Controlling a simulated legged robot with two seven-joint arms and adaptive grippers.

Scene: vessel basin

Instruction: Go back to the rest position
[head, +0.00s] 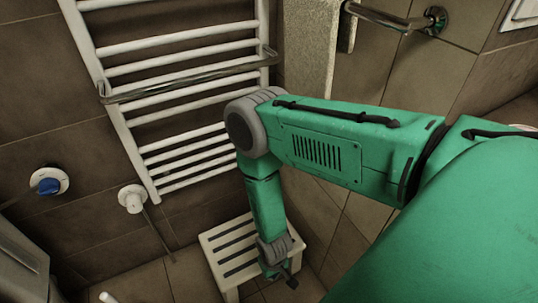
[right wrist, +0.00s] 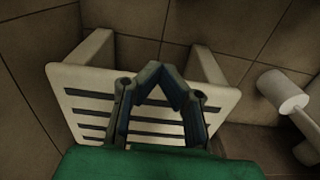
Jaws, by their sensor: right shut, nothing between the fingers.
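My right arm comes in from the right in the head view, bends at a grey joint, and hangs down. My right gripper (head: 285,272) is at its lower end, in front of the white slatted stool (head: 217,240). In the right wrist view my right gripper (right wrist: 162,75) has its fingertips together with nothing between them. The stool (right wrist: 70,78) lies beyond the fingers there. I cannot tell the exact gap between gripper and stool. My left gripper is in neither view.
A white towel rack (head: 190,72) with a metal bar is on the tiled wall. A valve with a blue knob (head: 48,186) and a white valve (head: 132,199) are at the left. A white cylinder (right wrist: 280,90) shows right of the stool in the wrist view.

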